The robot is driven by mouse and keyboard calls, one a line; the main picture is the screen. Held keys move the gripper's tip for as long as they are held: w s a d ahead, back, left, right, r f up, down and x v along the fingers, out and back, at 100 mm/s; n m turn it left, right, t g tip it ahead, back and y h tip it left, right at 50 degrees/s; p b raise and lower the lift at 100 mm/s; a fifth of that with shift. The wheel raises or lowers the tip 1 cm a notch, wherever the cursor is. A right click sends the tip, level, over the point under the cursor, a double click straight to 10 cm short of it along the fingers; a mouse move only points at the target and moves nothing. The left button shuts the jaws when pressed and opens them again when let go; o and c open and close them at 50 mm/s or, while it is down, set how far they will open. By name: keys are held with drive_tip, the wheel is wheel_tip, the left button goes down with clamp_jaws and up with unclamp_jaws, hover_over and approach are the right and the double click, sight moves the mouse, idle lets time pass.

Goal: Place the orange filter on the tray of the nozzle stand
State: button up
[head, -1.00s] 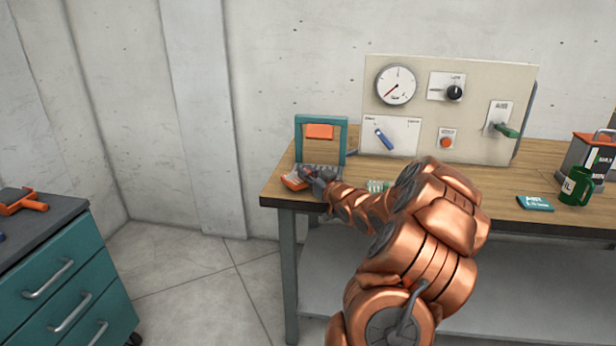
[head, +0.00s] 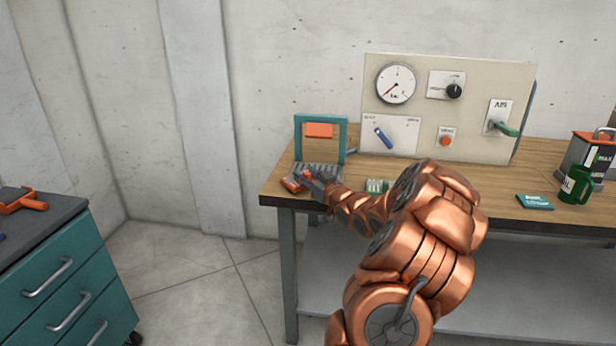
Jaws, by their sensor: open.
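The nozzle stand is a teal frame (head: 299,135) with an orange piece (head: 319,130) on its crossbar and a grey ridged tray (head: 325,169) at its foot. It stands at the left end of the bench. The orange filter (head: 291,184) shows low at the tray's front left corner, partly hidden by my gripper. I cannot tell whether it rests on the tray or on the bench top beside it. My gripper (head: 309,180) is open, right at the filter and just in front of the tray. Its fingertips are small and partly merge with the orange.
A panel (head: 480,85) with a gauge, knobs and a green-handled lever stands behind. A small green-and-white item (head: 377,186) lies right of my gripper. A teal drawer cabinet (head: 65,290) stands left.

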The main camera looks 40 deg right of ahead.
drive_tip(key=shift+s+r, duration=0.15)
drive_tip(key=shift+r, duration=0.05)
drive_tip(key=s+a, duration=0.2)
drive_tip(key=s, duration=0.9)
drive_tip(key=shift+s, duration=0.3)
idle(0.7)
